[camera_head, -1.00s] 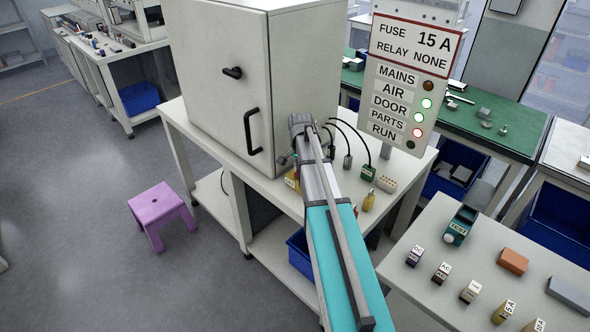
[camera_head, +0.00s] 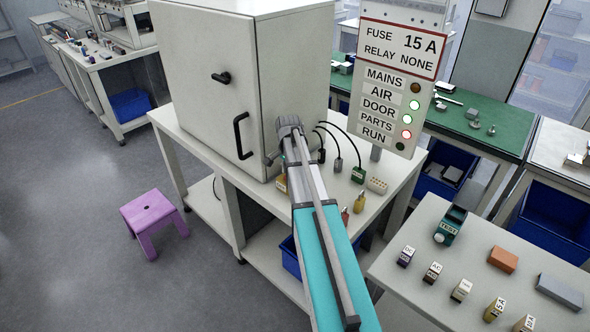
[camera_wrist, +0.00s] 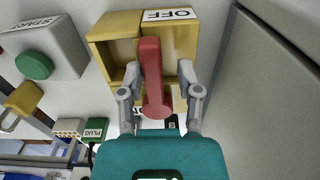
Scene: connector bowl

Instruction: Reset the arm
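My arm (camera_head: 325,240) reaches over the bench to the right side of the white cabinet (camera_head: 205,90). In the wrist view, my gripper (camera_wrist: 159,75) is open, with one finger on each side of a red lever (camera_wrist: 152,65). The lever stands on a yellow box marked OFF (camera_wrist: 170,40). A gap shows between the lever and the right finger; the left finger is very near it, and contact cannot be told.
A START box with a green button (camera_wrist: 34,65) is left of the lever. The cabinet wall (camera_wrist: 270,90) is close on the right. Cabled plugs (camera_head: 358,174) lie on the bench. A sign panel (camera_head: 395,90) stands behind; a side table (camera_head: 470,260) holds labelled blocks. A purple stool (camera_head: 152,220) is on the floor.

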